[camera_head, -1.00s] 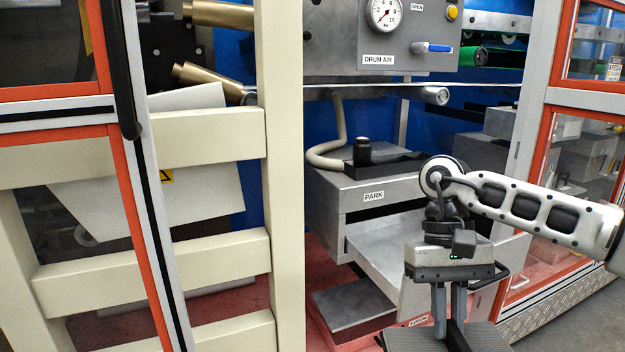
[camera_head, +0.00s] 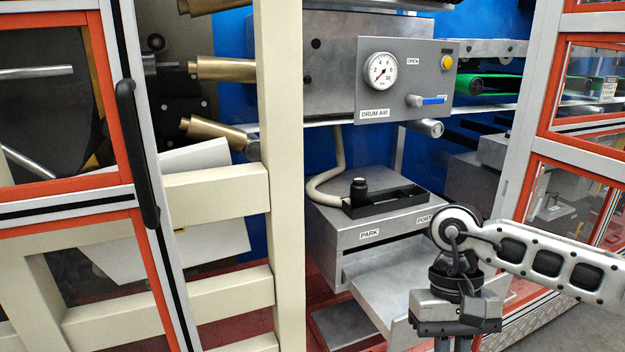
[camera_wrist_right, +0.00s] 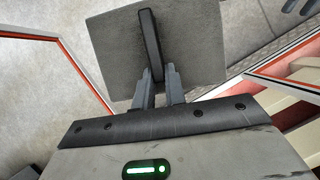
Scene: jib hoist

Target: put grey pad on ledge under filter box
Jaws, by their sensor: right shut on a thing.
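The grey pad (camera_wrist_right: 190,45) is a flat, rough grey square with a dark upright handle (camera_wrist_right: 150,42) on it. It shows in the right wrist view, held out ahead of the jaws. My right gripper (camera_wrist_right: 157,88) is shut on the pad's handle. In the head view its wrist is at the lower right, in front of the open metal drawer; the fingertips and pad are below the frame. A grey metal box labelled PARK (camera_head: 370,222) stands behind it, with the drawer (camera_head: 385,275) out. No filter box label is readable. My left gripper is not in view.
A lower metal plate (camera_head: 345,325) sits under the drawer. Cream frame posts (camera_head: 280,150) stand left of the box. An orange-edged glass door (camera_head: 575,200) stands at the right. A black tray with a dark knob (camera_head: 385,198) lies on the box.

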